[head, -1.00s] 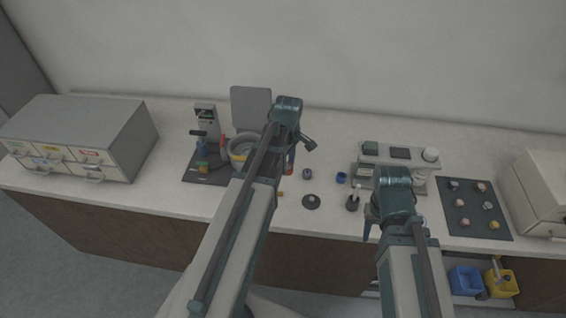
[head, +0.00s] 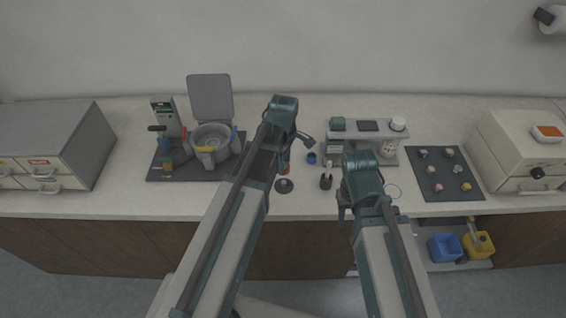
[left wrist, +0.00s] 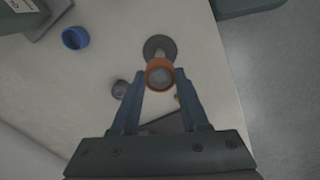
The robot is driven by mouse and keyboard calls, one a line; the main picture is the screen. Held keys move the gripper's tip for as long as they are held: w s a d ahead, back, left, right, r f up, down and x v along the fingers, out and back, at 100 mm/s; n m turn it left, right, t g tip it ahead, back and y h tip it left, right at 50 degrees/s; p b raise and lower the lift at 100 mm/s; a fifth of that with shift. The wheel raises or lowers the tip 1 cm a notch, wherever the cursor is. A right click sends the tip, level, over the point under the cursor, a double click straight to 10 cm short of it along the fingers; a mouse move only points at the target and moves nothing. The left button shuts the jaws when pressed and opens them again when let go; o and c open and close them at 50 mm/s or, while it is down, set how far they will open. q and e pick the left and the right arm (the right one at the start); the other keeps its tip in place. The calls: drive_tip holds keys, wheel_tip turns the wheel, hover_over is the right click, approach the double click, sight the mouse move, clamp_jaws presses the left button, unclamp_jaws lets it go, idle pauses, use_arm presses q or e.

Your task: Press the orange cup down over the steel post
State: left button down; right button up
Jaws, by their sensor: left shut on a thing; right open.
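The orange cup (left wrist: 160,66) is between the fingertips of my left gripper (left wrist: 160,84) in the left wrist view. My left gripper is shut on it. In the head view my left gripper (head: 286,162) is over the counter, and the cup shows only as a small orange patch. The steel post (head: 284,183) stands on a round dark base just in front of it. In the left wrist view the dark base (left wrist: 153,42) lies just beyond the cup, which partly overlaps the post. Cup and post look close; I cannot tell whether they touch. My right gripper (head: 343,211) is open near the counter's front edge.
A small shelf (head: 380,128) and a dark mat (head: 432,188) with several small pieces lie farther right. A lidded machine (head: 212,140) stands left. A purple piece (left wrist: 119,89) is near the left finger.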

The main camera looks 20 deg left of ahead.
sight(284, 182)
use_arm(q)
drive_tip(key=shift+f+b, duration=2.75)
drive_tip(key=shift+f, duration=0.2)
drive_tip(key=shift+f+b, duration=1.15)
drive_tip(key=shift+f, duration=0.05)
unclamp_jaws()
drive_tip(key=shift+r, duration=0.1)
drive_tip(key=shift+r+p, duration=4)
drive_tip(key=shift+p, duration=0.05)
